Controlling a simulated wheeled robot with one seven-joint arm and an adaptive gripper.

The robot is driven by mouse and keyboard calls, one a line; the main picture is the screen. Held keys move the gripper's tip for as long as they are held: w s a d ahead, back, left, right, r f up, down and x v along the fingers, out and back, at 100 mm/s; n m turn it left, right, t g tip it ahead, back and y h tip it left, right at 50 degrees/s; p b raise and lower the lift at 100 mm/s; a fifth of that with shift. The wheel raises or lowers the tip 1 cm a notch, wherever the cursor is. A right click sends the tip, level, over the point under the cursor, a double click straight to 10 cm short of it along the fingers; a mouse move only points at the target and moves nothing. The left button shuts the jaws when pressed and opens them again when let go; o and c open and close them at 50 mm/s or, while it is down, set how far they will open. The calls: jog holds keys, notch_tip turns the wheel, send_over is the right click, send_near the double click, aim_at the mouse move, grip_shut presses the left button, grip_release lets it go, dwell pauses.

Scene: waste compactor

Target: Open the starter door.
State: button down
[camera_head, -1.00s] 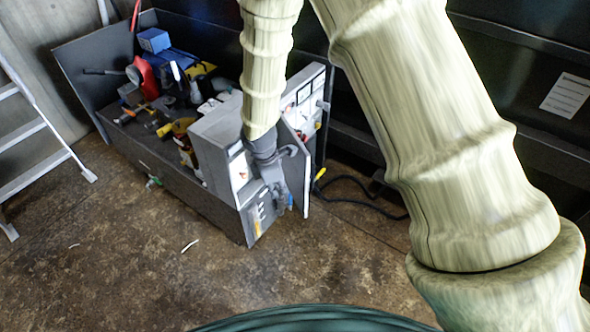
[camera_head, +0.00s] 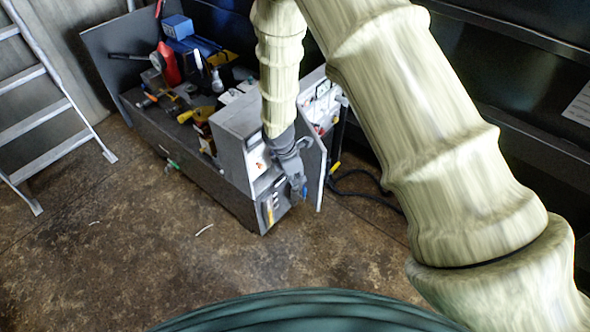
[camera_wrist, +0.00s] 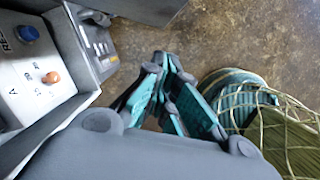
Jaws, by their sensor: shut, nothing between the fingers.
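The starter is a grey box (camera_head: 233,130) at the near right end of a dark bench. Its door (camera_head: 315,172) is a thin grey panel that stands swung out from the box on the right side, so it is open. My gripper (camera_head: 302,194) is in front of the box's open side, left of the door; contact cannot be told. In the wrist view the fingers (camera_wrist: 168,65) are shut and empty, pointing over the floor. A light panel (camera_wrist: 38,75) with a blue and an orange button lies left of them. A grey plate (camera_wrist: 150,8) crosses the top edge.
Tools and a blue box (camera_head: 177,26) clutter the bench (camera_head: 205,180). A ladder (camera_head: 45,105) leans at the left. A black cable (camera_head: 365,190) lies on the floor behind the door. The brown floor (camera_head: 150,250) in front is mostly clear.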

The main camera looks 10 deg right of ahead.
aim_at(314, 158)
jog(key=shift+w+d+f+p, duration=0.1)
jog(key=shift+d+f+p, duration=0.1)
jog(key=shift+d, duration=0.5)
jog(key=shift+w+d+f+p, duration=0.1)
jog(key=shift+d+f+p, duration=0.15)
jog(key=shift+d, duration=0.5)
jog(key=shift+w+d+f+p, duration=0.1)
jog(key=shift+d+f+p, duration=0.1)
jog(key=shift+d, duration=0.5)
jog(key=shift+d, duration=0.1)
